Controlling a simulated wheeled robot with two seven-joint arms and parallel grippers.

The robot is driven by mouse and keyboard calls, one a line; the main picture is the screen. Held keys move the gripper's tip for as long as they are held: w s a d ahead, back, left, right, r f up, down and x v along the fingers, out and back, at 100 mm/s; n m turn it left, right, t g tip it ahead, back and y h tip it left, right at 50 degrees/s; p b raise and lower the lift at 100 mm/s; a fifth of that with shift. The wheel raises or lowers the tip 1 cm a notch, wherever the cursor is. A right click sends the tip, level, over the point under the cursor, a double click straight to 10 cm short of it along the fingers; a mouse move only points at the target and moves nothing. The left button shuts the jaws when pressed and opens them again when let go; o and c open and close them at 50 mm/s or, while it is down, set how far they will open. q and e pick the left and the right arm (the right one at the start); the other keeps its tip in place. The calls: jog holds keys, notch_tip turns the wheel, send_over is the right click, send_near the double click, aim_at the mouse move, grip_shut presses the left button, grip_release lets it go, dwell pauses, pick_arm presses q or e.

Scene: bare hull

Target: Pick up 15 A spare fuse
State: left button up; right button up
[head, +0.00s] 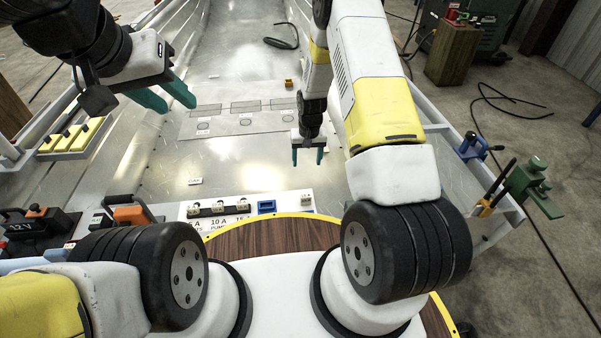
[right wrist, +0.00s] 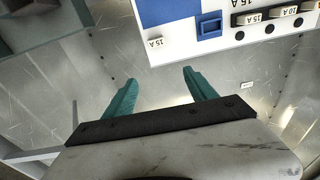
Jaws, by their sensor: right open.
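The white fuse board (head: 188,212) lies at the near end of the hull, marked 5 A, 10 A and 15 A. It shows at the top of the right wrist view (right wrist: 185,52), with a "15 A" marking (right wrist: 155,43) near its lower left edge. I cannot tell whether that marking is on a loose spare fuse. A small pale piece (head: 306,199) sits at the board's right end. My right gripper (head: 308,156) is open and empty, beyond the board; its teal fingers (right wrist: 155,90) are apart. My left gripper (head: 165,97) is open and empty at upper left.
A blue holder (head: 266,207) sits on the board, also in the right wrist view (right wrist: 210,27). A row of fuses (head: 218,207) is beside it. A black 12 V battery (head: 35,225) stands at left, a green vise (head: 535,180) at right. The hull floor is mostly clear.

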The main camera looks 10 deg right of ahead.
send_over(306, 196)
jog(key=shift+g, duration=0.4)
notch_tip(306, 196, down, 11)
jog(key=shift+d+f, duration=0.1)
jog(key=shift+f, duration=0.1)
notch_tip(306, 196, down, 7)
jog(key=shift+w+r, duration=0.1)
jog(key=c, duration=1.4)
